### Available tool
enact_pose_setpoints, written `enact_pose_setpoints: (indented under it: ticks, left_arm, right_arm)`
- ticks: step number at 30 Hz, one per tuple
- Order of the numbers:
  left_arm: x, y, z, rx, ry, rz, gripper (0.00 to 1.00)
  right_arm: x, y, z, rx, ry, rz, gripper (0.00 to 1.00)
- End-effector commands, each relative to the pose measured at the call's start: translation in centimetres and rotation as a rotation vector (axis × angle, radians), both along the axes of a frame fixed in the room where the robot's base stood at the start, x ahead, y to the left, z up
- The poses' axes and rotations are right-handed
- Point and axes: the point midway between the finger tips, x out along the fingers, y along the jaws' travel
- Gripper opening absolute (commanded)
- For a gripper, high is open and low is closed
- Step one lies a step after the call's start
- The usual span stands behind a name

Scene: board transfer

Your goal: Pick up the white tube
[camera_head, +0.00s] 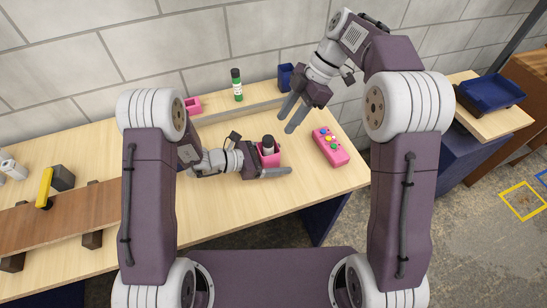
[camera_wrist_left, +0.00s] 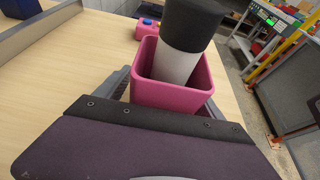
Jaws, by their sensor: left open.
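The white tube (camera_wrist_left: 175,66) has a black cap and stands in a pink square cup (camera_wrist_left: 172,97) in the left wrist view, leaning slightly. In the head view the tube (camera_head: 268,146) shows above the cup (camera_head: 269,159), near the middle of the table. My left gripper (camera_head: 277,163) is low at the cup, with one finger along its near side; the other is mostly hidden. In the wrist view its fingers lie on either side of the cup, open; contact cannot be told. My right gripper (camera_head: 291,112) is open and empty in the air above the table's back right.
A pink box with coloured buttons (camera_head: 330,147) lies right of the cup. A raised back ledge holds a green tube (camera_head: 237,85), a pink cup (camera_head: 192,105) and a blue cup (camera_head: 285,76). A brown board (camera_head: 70,215) lies at left. A blue tray (camera_head: 491,93) stands far right.

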Motion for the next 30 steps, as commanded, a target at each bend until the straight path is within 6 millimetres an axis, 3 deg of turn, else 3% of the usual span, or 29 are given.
enact_pose_setpoints:
  ticks: [1, 8, 10, 14, 16, 19, 21, 24, 27, 30]
  left_arm:
    - [0.0, 0.0, 0.0, 0.000, 0.000, 0.000, 0.75]
    - [0.0, 0.0, 0.0, 0.000, 0.000, 0.000, 0.13]
    - [0.0, 0.0, 0.0, 0.000, 0.000, 0.000, 0.13]
    - [0.0, 0.0, 0.0, 0.000, 0.000, 0.000, 0.13]
    - [0.0, 0.0, 0.0, 0.000, 0.000, 0.000, 0.13]
    - [0.0, 0.0, 0.0, 0.000, 0.000, 0.000, 0.13]
    - [0.0, 0.0, 0.0, 0.000, 0.000, 0.000, 0.13]
    - [0.0, 0.0, 0.0, 0.000, 0.000, 0.000, 0.13]
    - [0.0, 0.0, 0.0, 0.000, 0.000, 0.000, 0.13]
    - [0.0, 0.0, 0.0, 0.000, 0.000, 0.000, 0.13]
  right_arm:
    - [0.0, 0.0, 0.0, 0.000, 0.000, 0.000, 0.36]
    - [0.0, 0.0, 0.0, 0.000, 0.000, 0.000, 0.36]
    - [0.0, 0.0, 0.0, -0.001, 0.002, -0.004, 0.53]
    - [0.2, -0.5, -0.3, -0.041, 0.052, -0.123, 0.55]
    - [-0.3, -3.4, -2.4, -0.194, 0.119, -0.260, 0.55]
    - [-3.2, -9.9, -6.2, -0.530, 0.210, -0.435, 0.55]
    - [-5.3, -12.7, -7.6, -0.767, 0.196, -0.465, 0.55]
    - [-6.9, -15.0, -7.8, -1.075, 0.052, -0.405, 0.55]
    - [-6.5, -14.6, -6.5, -1.298, -0.224, -0.240, 0.55]
    - [-5.3, -11.1, -4.9, -1.393, -0.545, -0.007, 0.55]
